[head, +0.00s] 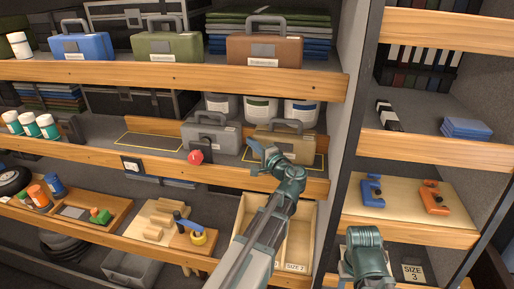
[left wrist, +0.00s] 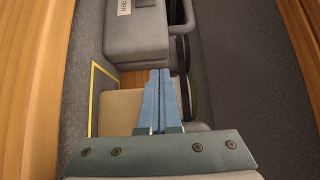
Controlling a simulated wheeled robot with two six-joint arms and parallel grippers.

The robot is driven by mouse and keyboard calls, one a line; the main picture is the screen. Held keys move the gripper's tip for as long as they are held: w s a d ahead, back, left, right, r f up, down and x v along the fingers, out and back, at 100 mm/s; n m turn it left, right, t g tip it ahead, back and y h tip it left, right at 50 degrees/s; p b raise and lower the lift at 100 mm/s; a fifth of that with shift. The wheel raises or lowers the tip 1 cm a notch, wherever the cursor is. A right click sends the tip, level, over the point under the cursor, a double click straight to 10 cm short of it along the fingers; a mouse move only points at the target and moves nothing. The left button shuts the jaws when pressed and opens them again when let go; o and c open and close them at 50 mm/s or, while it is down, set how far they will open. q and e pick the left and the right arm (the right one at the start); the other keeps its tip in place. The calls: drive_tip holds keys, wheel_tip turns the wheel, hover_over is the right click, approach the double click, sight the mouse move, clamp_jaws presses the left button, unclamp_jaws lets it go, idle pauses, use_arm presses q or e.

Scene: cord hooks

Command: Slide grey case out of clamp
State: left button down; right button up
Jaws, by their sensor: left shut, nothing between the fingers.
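The grey case (head: 215,132) stands upright on the middle shelf, its handle up. A dark clamp (head: 207,152) with a red knob (head: 195,157) sits at its front, by the shelf edge. In the left wrist view, turned sideways, the grey case (left wrist: 138,38) shows at the top with its label. My left gripper (head: 257,151) is shut and empty, right of the grey case and in front of the tan case (head: 287,143). Its blue fingers (left wrist: 159,90) lie together, apart from the grey case. My right gripper is out of frame; only part of that arm shows.
A yellow-outlined empty spot (head: 150,142) lies left of the grey case. The shelf above holds blue, green and brown cases (head: 264,50). An upright panel (head: 345,110) bounds the shelf at the right.

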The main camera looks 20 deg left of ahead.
sight(213, 135)
use_arm(q)
drive_tip(key=shift+x, duration=2.2)
drive_tip(key=s+a, duration=0.1)
drive_tip(key=a, duration=0.3)
drive_tip(key=s+a, duration=0.1)
drive_tip(key=a, duration=0.2)
drive_tip(key=s+a, duration=0.1)
drive_tip(key=a, duration=0.3)
drive_tip(key=shift+a, duration=0.35)
drive_tip(key=shift+d, duration=0.1)
